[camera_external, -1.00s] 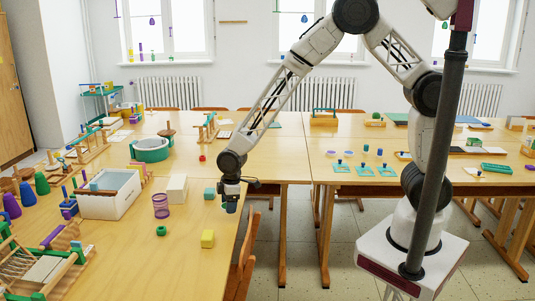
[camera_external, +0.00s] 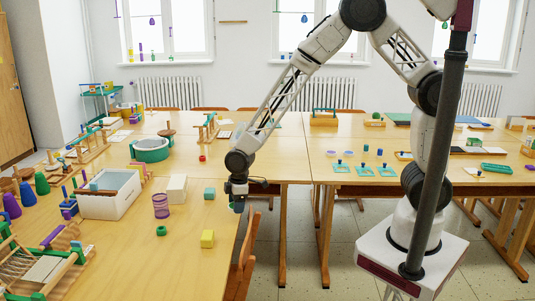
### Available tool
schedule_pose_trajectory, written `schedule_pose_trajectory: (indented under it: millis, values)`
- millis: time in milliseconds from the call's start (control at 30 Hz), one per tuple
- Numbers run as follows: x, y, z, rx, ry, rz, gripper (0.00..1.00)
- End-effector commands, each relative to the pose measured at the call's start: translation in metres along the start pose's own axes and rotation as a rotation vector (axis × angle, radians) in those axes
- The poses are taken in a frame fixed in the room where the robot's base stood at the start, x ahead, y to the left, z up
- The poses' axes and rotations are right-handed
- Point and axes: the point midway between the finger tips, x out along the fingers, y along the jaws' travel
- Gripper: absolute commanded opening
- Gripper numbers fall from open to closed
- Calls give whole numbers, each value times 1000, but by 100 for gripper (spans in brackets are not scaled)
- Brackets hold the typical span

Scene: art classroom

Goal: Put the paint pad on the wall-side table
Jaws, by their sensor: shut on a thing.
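My gripper (camera_external: 238,204) points down at the right edge of the near left wooden table (camera_external: 200,262). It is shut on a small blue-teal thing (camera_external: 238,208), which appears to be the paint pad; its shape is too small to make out. The thing hangs at the table edge, and whether it is over the top or just past it is hard to tell.
A chair (camera_external: 243,262) stands against the table's right side. Another long table (camera_external: 300,151) lies beyond the gap.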

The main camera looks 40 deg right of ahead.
Motion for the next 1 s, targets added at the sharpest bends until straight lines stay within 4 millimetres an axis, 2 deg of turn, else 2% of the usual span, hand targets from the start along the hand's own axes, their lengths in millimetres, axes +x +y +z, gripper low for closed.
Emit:
schedule_pose_trajectory:
  millis: [667,867,1000]
  values:
    - [0,3,1,6,0,1,38]
    - [-1,19,10,37,0,5,38]
    - [-3,38,21,77,0,9,38]
